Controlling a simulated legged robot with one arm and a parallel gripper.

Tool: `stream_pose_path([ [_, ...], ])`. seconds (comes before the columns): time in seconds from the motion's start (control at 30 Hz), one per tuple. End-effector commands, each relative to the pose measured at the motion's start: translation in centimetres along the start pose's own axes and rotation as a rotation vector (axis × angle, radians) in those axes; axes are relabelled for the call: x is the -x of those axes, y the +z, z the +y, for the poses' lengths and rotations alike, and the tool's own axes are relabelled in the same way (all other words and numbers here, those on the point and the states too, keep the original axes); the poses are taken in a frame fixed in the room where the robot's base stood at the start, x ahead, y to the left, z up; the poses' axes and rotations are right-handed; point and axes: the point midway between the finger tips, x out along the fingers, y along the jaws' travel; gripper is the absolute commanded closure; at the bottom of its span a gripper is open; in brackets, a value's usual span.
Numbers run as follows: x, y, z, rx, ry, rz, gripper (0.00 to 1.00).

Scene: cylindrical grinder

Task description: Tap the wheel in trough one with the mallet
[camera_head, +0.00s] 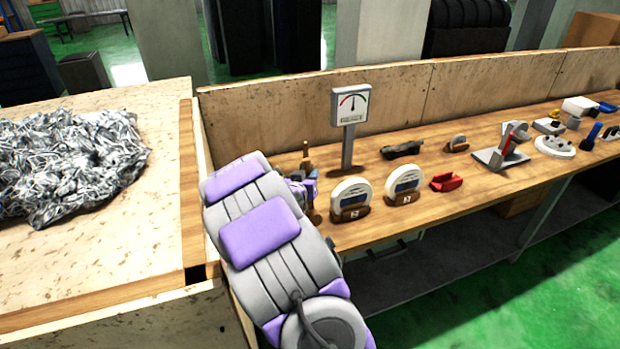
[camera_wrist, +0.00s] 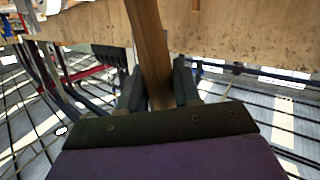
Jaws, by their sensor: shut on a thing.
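In the wrist view my gripper (camera_wrist: 158,88) is shut on a wooden handle (camera_wrist: 149,40), taken to be the mallet's. The mallet's head is not in the wrist view. In the head view a short wooden piece (camera_head: 306,150) rises by the end of my arm, probably that handle. Two white wheels stand upright in brown troughs on the bench, a nearer wheel (camera_head: 351,189) just right of my gripper (camera_head: 308,188) and another wheel (camera_head: 404,179) further right. Their trough labels look like 2 and 3, too small to be sure. My arm hides the bench to their left; no trough one shows.
A dial gauge (camera_head: 350,106) on a post stands behind the wheels. A red holder (camera_head: 446,182), a dark tool (camera_head: 402,149) and a grey-red stand (camera_head: 503,147) lie further right. A wooden backboard (camera_head: 400,98) runs behind the bench. A bin of metal shavings (camera_head: 70,165) is at left.

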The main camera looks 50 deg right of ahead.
Motion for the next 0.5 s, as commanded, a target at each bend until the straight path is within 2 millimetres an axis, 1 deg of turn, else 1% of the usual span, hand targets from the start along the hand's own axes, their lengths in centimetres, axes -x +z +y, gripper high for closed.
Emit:
stream_pose_path([
  [0.17,0.4,-0.2,-0.3,0.003,-0.002,0.005,1.00],
  [0.5,-0.9,-0.1,-0.1,-0.001,-0.003,-0.003,1.00],
])
